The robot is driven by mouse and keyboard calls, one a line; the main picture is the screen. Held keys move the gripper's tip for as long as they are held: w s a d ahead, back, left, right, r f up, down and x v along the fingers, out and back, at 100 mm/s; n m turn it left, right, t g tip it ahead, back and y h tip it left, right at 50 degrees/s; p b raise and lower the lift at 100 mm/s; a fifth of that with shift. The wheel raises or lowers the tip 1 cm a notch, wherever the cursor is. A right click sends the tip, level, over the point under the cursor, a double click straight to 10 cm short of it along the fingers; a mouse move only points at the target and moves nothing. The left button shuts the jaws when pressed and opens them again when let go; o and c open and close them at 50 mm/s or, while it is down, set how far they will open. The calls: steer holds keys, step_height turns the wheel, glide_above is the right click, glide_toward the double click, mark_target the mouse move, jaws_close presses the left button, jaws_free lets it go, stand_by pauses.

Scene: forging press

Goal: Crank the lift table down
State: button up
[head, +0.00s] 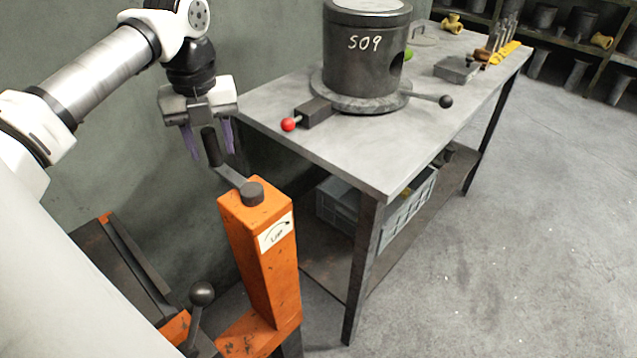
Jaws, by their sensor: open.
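The orange lift table column (262,255) stands in front of the grey workbench. A dark crank arm (230,176) runs from the round hub on top of the column toward the back left. Its upright black handle (211,147) stands at the far end. My gripper (207,140) points down over the crank handle, with its purple fingers apart on either side of it. The handle's top lies between the fingers in this view; I cannot tell whether they touch it.
The steel workbench (400,150) stands right of the column, bearing a dark cylinder marked 509 (362,60) and a red-knobbed block (313,112). A black ball-topped lever (201,295) stands at the lower left. A grey crate (408,208) sits under the bench. Floor at right is clear.

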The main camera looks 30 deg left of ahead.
step_height(320, 180, up, 8)
steer(key=p, duration=0.5)
steer(key=shift+r+p, duration=0.1)
steer(key=shift+p, duration=0.3)
